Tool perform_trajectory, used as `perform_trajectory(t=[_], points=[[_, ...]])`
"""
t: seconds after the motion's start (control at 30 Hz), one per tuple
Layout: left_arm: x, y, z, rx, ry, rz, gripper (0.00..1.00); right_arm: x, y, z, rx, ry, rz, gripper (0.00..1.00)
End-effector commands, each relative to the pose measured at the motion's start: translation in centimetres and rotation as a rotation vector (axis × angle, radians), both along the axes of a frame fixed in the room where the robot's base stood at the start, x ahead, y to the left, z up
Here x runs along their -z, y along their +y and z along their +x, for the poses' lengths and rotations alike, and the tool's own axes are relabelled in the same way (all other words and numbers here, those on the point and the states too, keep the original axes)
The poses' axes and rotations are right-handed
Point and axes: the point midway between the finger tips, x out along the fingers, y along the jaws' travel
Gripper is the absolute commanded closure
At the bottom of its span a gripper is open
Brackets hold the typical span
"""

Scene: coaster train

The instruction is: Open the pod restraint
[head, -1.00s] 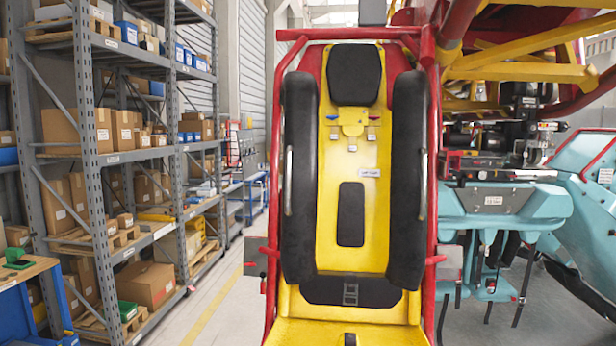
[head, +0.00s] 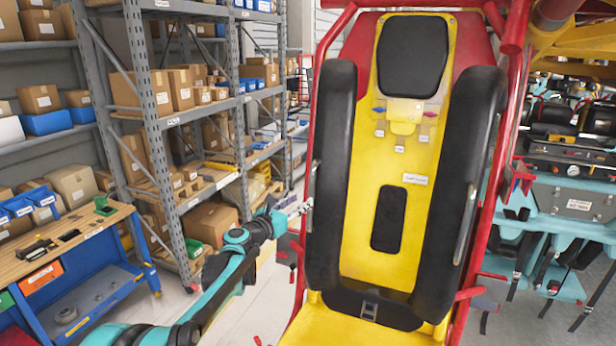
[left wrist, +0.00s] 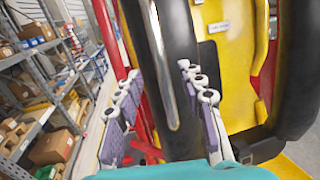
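The pod restraint on the yellow and red seat (head: 430,140) is a pair of thick black padded bars, a left bar (head: 333,175) and a right bar (head: 468,185). Both lie along the seat's sides. Each has a silver grab handle; the left handle (head: 312,185) also shows in the left wrist view (left wrist: 158,70). My left gripper (head: 303,207) is just left of the left bar's lower part. In the left wrist view my left gripper (left wrist: 160,85) has its fingers apart, with the left bar and handle beyond the gap. Contact is not visible. My right gripper is out of view.
A blue workbench (head: 85,270) with a wooden top stands at the lower left. Grey shelving (head: 160,130) with cardboard boxes is behind my left arm. Red frame tubes (head: 500,150) edge the seat. Teal seats (head: 575,210) are at the right.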

Motion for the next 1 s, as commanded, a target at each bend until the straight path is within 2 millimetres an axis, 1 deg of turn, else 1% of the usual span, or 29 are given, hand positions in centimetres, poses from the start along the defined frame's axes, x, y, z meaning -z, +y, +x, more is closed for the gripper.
perform_trajectory(t=[0.17,0.4,0.5,0.63,0.87,0.9,0.97,1.0], points=[[0.0,-1.1,2.0,0.001,0.003,-0.01,0.61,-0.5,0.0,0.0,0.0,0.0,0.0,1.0],[-0.1,-3.0,5.3,0.001,0.002,-0.007,0.61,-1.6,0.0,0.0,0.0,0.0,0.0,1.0],[0.0,-3.4,6.2,0.001,0.001,-0.006,0.61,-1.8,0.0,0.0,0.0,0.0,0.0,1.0],[0.1,-3.7,6.7,0.0,0.001,-0.006,0.61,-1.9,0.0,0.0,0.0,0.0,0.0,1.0],[0.1,-3.8,6.7,0.0,0.001,-0.005,0.61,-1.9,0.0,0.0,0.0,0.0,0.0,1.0],[0.1,-3.8,6.7,0.0,0.001,-0.005,0.71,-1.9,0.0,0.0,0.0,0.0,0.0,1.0],[0.1,-3.8,6.7,0.0,0.001,-0.005,0.87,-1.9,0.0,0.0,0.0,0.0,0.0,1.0],[0.1,-3.8,6.7,0.0,0.001,-0.005,0.98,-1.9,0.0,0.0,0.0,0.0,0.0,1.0]])
